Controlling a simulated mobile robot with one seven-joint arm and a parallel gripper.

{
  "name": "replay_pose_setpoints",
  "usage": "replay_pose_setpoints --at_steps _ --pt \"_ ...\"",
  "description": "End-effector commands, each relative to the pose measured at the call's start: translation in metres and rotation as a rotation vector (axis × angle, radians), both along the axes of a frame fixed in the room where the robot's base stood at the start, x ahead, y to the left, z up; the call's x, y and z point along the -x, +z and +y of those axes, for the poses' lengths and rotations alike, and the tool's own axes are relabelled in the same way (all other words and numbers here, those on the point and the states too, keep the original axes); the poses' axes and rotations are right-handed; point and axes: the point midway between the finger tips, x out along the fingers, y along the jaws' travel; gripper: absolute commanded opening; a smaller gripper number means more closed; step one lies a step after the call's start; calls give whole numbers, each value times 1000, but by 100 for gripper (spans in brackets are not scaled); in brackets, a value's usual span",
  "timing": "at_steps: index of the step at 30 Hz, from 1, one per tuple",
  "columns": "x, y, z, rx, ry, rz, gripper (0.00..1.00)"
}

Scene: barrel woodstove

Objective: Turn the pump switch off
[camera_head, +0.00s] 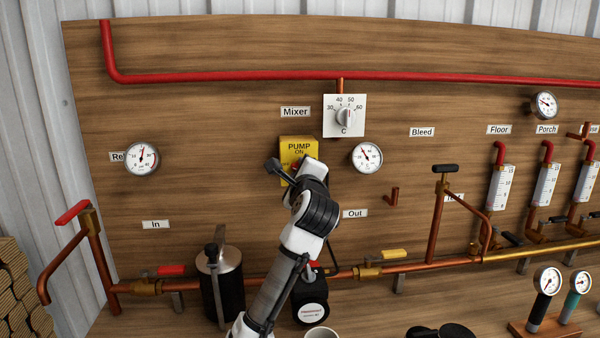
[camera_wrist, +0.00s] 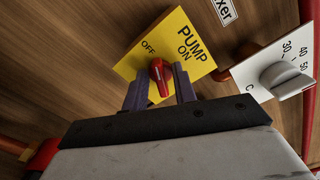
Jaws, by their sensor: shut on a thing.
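The yellow pump switch plate (camera_head: 299,146) is on the wooden board below the Mixer label, marked PUMP and ON. My gripper (camera_head: 296,169) is at its lower part and hides some of it. In the wrist view the plate (camera_wrist: 140,62) appears tilted, with OFF at its left and ON at its upper right. The red switch knob (camera_wrist: 160,74) sits between the two fingers of my gripper (camera_wrist: 160,88), which is shut on it. I cannot tell for sure which mark the knob points to.
The white mixer dial (camera_head: 344,116) is just up and right of the switch. A round gauge (camera_head: 367,158) is to the right. A red pipe (camera_head: 220,76) runs above. Copper pipes, a dark canister (camera_head: 220,288) and a black pump (camera_head: 311,302) are below.

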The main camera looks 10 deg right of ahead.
Motion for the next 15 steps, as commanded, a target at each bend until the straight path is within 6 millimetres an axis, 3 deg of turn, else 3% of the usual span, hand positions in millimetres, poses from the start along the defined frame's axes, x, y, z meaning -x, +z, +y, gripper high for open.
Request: replay_pose_setpoints --at_steps 15 --pt "0 -2 0 387 1 1 5"
